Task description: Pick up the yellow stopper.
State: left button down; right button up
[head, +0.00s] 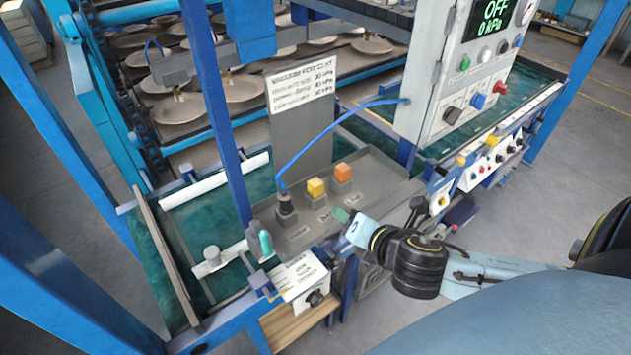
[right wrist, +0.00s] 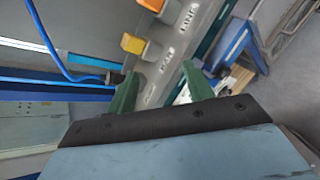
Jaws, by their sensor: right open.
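The yellow stopper (head: 316,187) is a small block standing on a grey labelled shelf (head: 372,180), between a black hose fitting (head: 286,203) and an orange stopper (head: 343,172). My right gripper (head: 344,215) is near the shelf's front edge, to the right of and nearer than the yellow stopper, apart from it. In the right wrist view its green fingers (right wrist: 160,90) are spread and empty. There, the block nearer the hose fitting, which I take as the yellow stopper (right wrist: 133,43), shows beyond the fingertips. My left gripper is not in view.
A blue hose (head: 330,125) arches from the black fitting to a control box (head: 445,95) at the right. An upright sign (head: 300,92) stands behind the stoppers. A teal-tipped handle (head: 265,243) stands at the front left, and a blue post (head: 215,110) rises at the left.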

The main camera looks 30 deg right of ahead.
aim_at(311, 182)
jog(key=w+n+y, duration=0.1)
jog(key=w+n, duration=0.2)
jog(key=w, duration=0.2)
jog(key=w+f+n+t+y, duration=0.1)
jog(key=w+n, duration=0.3)
jog(key=w, duration=0.1)
jog(key=w+n+t+p, duration=0.1)
jog(key=w+n, duration=0.3)
jog(key=shift+w+a+f+y, duration=0.25)
jog(key=shift+w+a+y, duration=0.05)
jog(key=shift+w+y, duration=0.1)
jog(key=c, duration=1.1)
